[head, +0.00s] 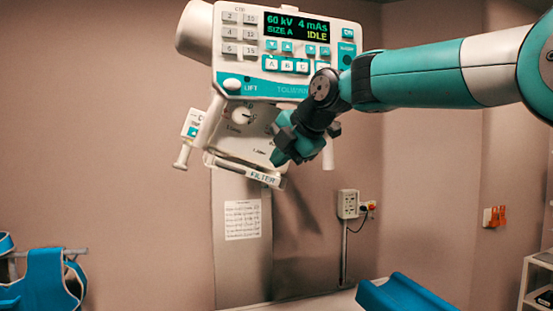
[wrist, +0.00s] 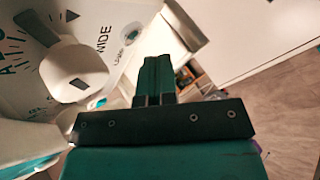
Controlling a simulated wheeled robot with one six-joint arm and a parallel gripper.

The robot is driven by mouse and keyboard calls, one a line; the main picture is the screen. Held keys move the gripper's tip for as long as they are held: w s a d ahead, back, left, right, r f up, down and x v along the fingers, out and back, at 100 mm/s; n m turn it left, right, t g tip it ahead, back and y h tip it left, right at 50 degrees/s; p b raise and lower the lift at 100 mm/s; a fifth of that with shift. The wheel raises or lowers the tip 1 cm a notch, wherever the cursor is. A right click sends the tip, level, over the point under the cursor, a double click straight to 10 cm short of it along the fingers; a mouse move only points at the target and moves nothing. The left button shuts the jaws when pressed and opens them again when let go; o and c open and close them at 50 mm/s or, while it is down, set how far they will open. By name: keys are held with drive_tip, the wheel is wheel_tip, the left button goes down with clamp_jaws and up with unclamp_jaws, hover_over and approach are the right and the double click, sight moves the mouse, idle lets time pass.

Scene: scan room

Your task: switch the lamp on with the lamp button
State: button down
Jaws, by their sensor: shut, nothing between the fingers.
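The X-ray tube head has a control panel (head: 290,50) with a display reading 60 kV, 4 mAs, SIZE A and IDLE. Below it hangs a box (head: 225,150) with a white knob (head: 241,116) and a FILTER tray (head: 264,178). My gripper (head: 277,157) is in front of the box's lower right face, shut and empty. In the wrist view its shut fingers (wrist: 158,62) are right of the white knob (wrist: 82,72) and beneath a small round marked spot (wrist: 130,34). I cannot read that spot as the lamp button for sure, and contact is unclear.
A white handle (head: 182,156) sticks out at the box's left. A blue apron (head: 42,282) hangs at lower left. A blue pad (head: 405,294) lies at lower right.

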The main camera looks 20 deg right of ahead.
drive_tip(key=shift+w, duration=0.45)
idle(0.5)
drive_tip(key=shift+w+d+r+p, duration=0.2)
drive_tip(key=shift+w+r+p, duration=0.1)
drive_tip(key=shift+p, duration=0.1)
idle(0.9)
drive_tip(key=shift+s+a+f+b, duration=0.15)
drive_tip(key=shift+f+b, duration=0.1)
drive_tip(key=shift+b, duration=0.3)
drive_tip(key=shift+s+f+b, duration=0.2)
drive_tip(key=shift+s+b, duration=0.15)
drive_tip(key=shift+b, duration=0.15)
drive_tip(key=shift+s+r+b, duration=0.1)
drive_tip(key=shift+s+b, duration=1.1)
drive_tip(key=shift+s, duration=1)
